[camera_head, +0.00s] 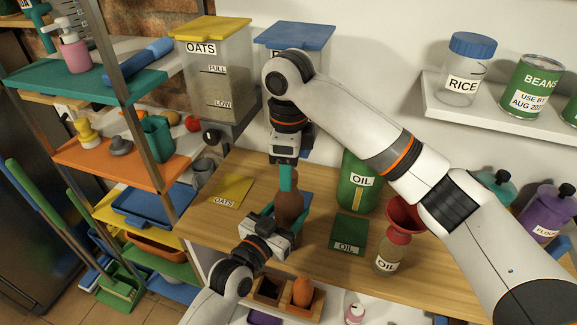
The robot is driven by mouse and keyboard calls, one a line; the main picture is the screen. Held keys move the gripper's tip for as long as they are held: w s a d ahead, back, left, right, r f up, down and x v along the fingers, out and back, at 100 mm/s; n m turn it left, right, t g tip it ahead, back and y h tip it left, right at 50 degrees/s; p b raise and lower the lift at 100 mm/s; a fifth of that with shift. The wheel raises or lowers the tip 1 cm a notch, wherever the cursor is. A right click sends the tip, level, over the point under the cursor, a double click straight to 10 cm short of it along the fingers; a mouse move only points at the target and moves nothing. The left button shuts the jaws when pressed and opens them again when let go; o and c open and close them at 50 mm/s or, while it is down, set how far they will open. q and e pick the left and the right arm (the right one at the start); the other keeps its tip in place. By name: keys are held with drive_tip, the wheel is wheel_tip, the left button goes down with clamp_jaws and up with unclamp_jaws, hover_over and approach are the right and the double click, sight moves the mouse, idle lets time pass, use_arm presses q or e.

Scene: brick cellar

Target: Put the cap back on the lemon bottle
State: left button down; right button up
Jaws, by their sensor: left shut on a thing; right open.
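A brown bottle (289,207) stands upright over the wooden counter; no label shows on it. I take it as the lemon bottle. My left gripper (279,225) is shut on its lower part, from the front left. A teal piece (287,179), which looks like the cap, is at the top of the bottle's neck, directly below my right gripper (288,161). My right gripper points down and is open. Whether the teal piece sits fully on the neck, or touches the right fingers, I cannot tell.
A teal-blue tray or mat (305,207) is partly hidden behind the bottle. A green oil tin (357,182) and an oil bottle with a red funnel (390,251) stand to the right. Oats (232,190) and oil (348,233) cards lie on the counter (215,222).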

drive_tip(key=shift+r, duration=2.25)
drive_tip(key=shift+c, duration=0.3)
